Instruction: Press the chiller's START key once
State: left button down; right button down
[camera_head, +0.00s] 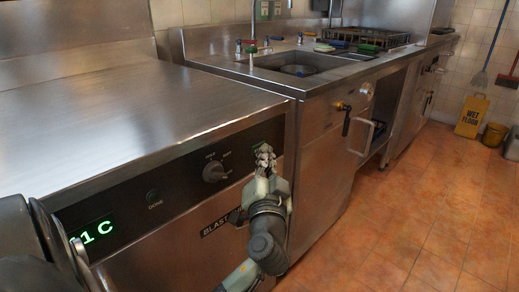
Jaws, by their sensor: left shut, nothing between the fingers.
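The chiller (150,85) is a steel cabinet on the left with a dark control panel on its front. The panel carries a green lit display (92,230), a lamp or key marked DONE (153,195) and a round knob (215,171). My left gripper (264,152) is shut and empty, with its fingertips at the panel's right end, right of the knob. The START key cannot be made out; the gripper covers part of the panel there. I cannot tell whether the fingertips touch the panel. My right gripper does not show.
A steel sink unit (300,65) with taps and a dark rack (367,38) stands beyond the chiller. A handle (361,138) juts from its front. A yellow wet-floor sign (472,116) and a bucket (494,134) stand at the back right. The tiled floor (420,200) is clear.

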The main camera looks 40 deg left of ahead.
pick_arm(q)
jog(key=shift+d, duration=0.65)
jog(key=d, duration=0.1)
jog(key=d+b, duration=0.1)
jog(key=d, duration=0.1)
jog(key=d+b, duration=0.1)
jog(key=d, duration=0.1)
jog(key=shift+s, duration=0.25)
dwell(0.6)
